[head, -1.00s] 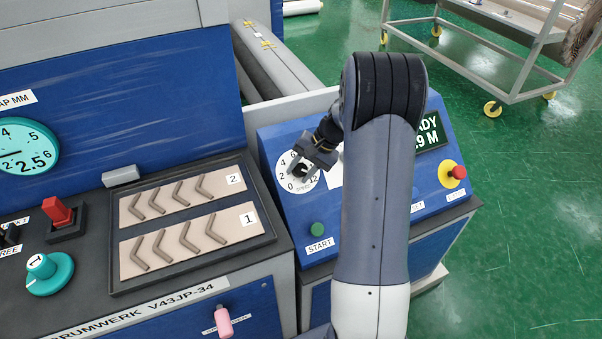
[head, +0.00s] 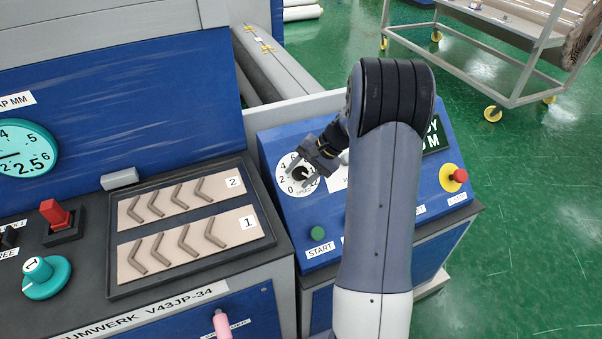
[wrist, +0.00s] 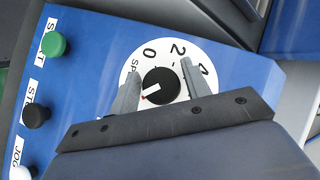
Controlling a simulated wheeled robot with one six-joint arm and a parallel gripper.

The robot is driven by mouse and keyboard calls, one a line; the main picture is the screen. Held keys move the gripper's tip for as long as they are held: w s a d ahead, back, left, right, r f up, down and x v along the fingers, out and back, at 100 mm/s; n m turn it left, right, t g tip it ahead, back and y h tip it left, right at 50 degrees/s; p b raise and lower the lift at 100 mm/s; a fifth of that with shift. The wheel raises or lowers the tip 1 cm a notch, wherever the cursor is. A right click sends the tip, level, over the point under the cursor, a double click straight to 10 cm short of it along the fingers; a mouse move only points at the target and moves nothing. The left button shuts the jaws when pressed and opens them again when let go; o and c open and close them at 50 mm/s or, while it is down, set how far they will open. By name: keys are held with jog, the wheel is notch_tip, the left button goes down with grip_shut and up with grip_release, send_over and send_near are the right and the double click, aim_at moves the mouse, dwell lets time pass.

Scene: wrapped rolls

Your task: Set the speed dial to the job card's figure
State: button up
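The speed dial (head: 299,174) is a black knob on a white numbered face on the blue sloped panel. In the wrist view the knob (wrist: 162,84) has a white pointer with a red tip, aimed lower left, away from the 2 and 4. The figure it points at is hidden. My gripper (head: 304,168) is at the dial; in the wrist view its fingers (wrist: 159,70) are apart, one on each side of the knob. I cannot tell whether they touch it. A white card (head: 337,180) beside the dial is mostly behind my arm, its text unreadable.
A green START button (head: 317,233) sits below the dial; black STOP (wrist: 36,115) and white JOG (wrist: 20,173) buttons show in the wrist view. A red emergency button (head: 459,175) and a partly covered display (head: 435,136) are right. A tray (head: 190,279) of bent pieces lies left.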

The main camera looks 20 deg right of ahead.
jog(key=shift+o, duration=1.1)
jog(key=shift+d, duration=0.1)
jog(key=v, duration=1)
jog(key=shift+d+r, duration=0.15)
jog(key=shift+r, duration=0.15)
jog(key=x, duration=1)
jog(key=shift+a+f, duration=0.25)
jog(key=shift+f, duration=0.05)
